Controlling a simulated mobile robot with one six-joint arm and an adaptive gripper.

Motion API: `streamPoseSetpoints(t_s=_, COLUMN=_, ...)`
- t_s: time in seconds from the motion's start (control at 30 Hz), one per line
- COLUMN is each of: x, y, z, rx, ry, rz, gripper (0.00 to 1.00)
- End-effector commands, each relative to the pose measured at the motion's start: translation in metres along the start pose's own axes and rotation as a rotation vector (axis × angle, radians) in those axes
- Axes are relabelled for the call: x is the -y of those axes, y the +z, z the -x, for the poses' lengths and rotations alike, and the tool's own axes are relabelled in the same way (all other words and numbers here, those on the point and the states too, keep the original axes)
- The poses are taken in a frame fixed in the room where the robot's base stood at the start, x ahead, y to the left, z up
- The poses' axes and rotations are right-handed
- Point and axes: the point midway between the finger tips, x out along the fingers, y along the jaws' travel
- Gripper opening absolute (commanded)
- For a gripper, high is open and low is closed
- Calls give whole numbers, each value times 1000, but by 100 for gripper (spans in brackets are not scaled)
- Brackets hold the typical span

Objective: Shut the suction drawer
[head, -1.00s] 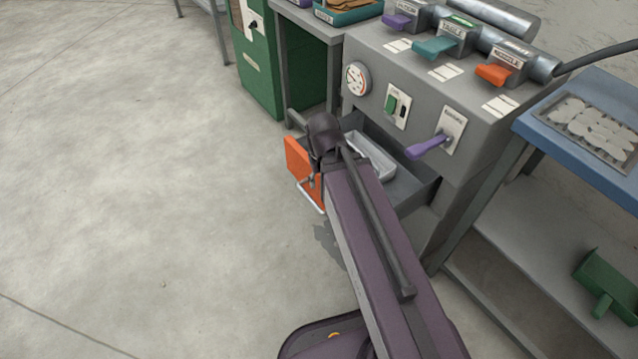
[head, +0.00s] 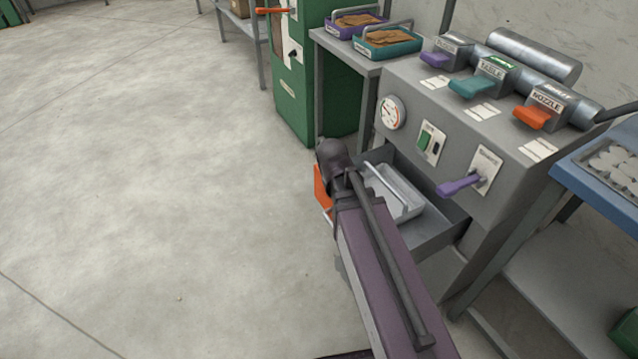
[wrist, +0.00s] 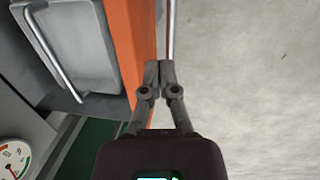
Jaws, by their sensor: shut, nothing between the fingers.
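The suction drawer stands open from the grey machine, with its grey wall (head: 447,229) and an orange front panel (head: 321,187) mostly hidden behind my arm. A metal tray with a bar handle (head: 407,200) sits inside it. In the wrist view the orange front (wrist: 136,40) runs down the middle, with the drawer's thin metal handle (wrist: 171,28) on its outer side. My gripper (wrist: 166,66) is shut and empty, fingertips at the outer side of the front, close to the handle. I cannot tell whether they touch. In the head view my arm hides the fingers.
The machine's face has a gauge (head: 391,112), a green switch (head: 425,138) and a purple lever (head: 459,185) above the drawer. A blue table (head: 582,180) stands at right, a green cabinet (head: 299,85) behind. The floor at left is clear.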

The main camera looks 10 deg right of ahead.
Motion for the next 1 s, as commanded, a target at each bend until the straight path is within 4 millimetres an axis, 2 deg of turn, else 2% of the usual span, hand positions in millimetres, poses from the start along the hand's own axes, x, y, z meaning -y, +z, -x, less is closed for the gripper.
streamPoseSetpoints(t_s=0.03, x=2, y=-15, z=-3, rx=9, ry=32, rz=83, gripper=0)
streamPoseSetpoints(t_s=0.37, x=24, y=-82, z=1, rx=134, ry=258, rz=679, gripper=0)
streamPoseSetpoints(t_s=0.7, x=62, y=-148, z=19, rx=344, ry=456, rz=1234, gripper=0)
streamPoseSetpoints(t_s=0.83, x=75, y=-164, z=26, rx=416, ry=501, rz=1371, gripper=0)
streamPoseSetpoints(t_s=1.0, x=82, y=-172, z=32, rx=465, ry=528, rz=1454, gripper=0)
